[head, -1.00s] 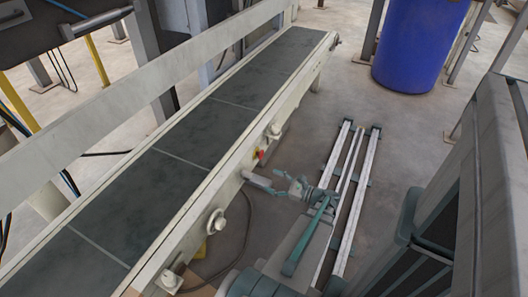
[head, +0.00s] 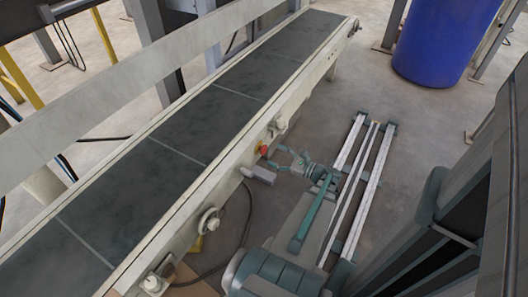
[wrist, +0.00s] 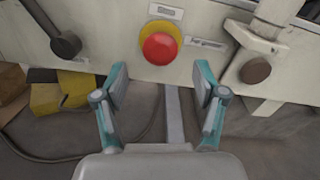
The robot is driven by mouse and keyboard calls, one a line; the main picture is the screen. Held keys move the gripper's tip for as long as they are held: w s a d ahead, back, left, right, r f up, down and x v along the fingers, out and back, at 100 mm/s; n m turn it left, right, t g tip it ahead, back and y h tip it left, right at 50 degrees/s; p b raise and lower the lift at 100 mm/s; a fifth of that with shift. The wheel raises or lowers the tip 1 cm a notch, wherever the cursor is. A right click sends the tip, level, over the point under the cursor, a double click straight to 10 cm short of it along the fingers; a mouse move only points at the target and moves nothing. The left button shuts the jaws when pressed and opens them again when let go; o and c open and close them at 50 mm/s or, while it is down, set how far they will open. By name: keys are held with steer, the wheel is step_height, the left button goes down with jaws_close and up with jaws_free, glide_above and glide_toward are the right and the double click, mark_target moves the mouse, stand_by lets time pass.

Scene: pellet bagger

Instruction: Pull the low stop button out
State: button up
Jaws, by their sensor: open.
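The low stop button (wrist: 160,48) is a red mushroom head on a yellow base, mounted on the pale side panel of the conveyor. In the head view it is a small red spot (head: 263,150) on the conveyor's side. My gripper (wrist: 160,84) is open and empty, its two teal-and-grey fingers spread to the left and right below the button in the wrist view. In the head view my gripper (head: 280,158) is beside the button, low at the conveyor's side. I cannot tell the exact gap between the fingertips and the button.
The conveyor (head: 212,120) runs diagonally past my arm. In the wrist view a dark knob (wrist: 66,45) is left of the button and a brown round end (wrist: 256,71) is right. A grey bar (wrist: 174,115) lies below. A blue drum (head: 445,40) stands at the back right.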

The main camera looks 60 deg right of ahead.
mark_target(266, 151)
steer(key=shift+w+a+b, duration=0.15)
steer(key=shift+w+b, duration=0.25)
steer(key=shift+w, duration=1.15)
steer(key=shift+w+a+b, duration=0.1)
steer(key=shift+w+b, duration=0.3)
steer(key=shift+w, duration=1.15)
steer(key=shift+c, duration=0.2)
jaws_close()
